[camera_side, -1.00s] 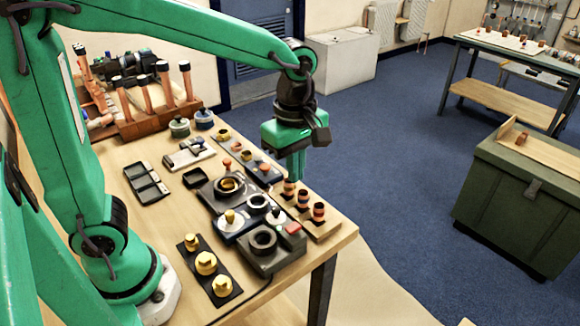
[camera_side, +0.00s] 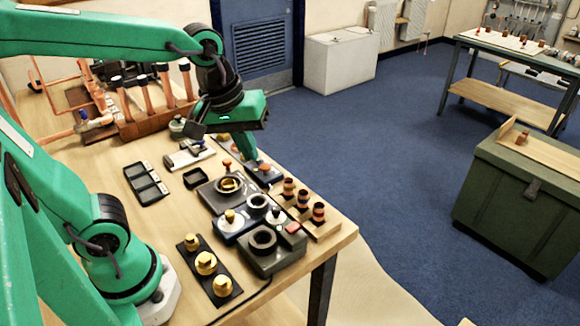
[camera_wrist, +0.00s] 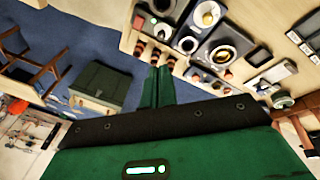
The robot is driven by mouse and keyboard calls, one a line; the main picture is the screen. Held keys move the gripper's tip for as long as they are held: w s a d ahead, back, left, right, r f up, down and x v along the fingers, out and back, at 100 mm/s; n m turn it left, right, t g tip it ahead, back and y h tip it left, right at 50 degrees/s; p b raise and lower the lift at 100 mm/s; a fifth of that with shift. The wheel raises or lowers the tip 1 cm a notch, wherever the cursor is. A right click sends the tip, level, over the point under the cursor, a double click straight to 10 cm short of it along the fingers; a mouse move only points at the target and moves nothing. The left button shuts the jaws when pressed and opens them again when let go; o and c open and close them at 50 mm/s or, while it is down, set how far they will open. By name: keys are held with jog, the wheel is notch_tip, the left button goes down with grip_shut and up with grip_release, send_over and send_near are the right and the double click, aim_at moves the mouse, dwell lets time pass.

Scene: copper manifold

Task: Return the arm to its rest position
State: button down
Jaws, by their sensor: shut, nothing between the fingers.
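My gripper (camera_side: 246,156) is a green parallel gripper above the far right part of the wooden workbench (camera_side: 150,225). Its fingers are together with nothing between them. They hide part of the small parts behind them. In the wrist view my gripper's fingers (camera_wrist: 157,72) also show closed and empty. The striped copper fittings (camera_side: 303,199) stand upright on a wooden strip at the bench's right edge, apart from my gripper.
Dark fixtures (camera_side: 262,240) with round sockets fill the bench's middle right. Brass fittings (camera_side: 206,263) sit on a black strip in front. A wooden rack (camera_side: 150,120) with upright copper pipes stands at the back. A green chest (camera_side: 525,200) stands on the open blue floor.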

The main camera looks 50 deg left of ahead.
jog(key=s+a+m+t, duration=0.2)
jog(key=s+m, duration=0.3)
jog(key=m, duration=0.3)
jog(key=shift+a, duration=0.75)
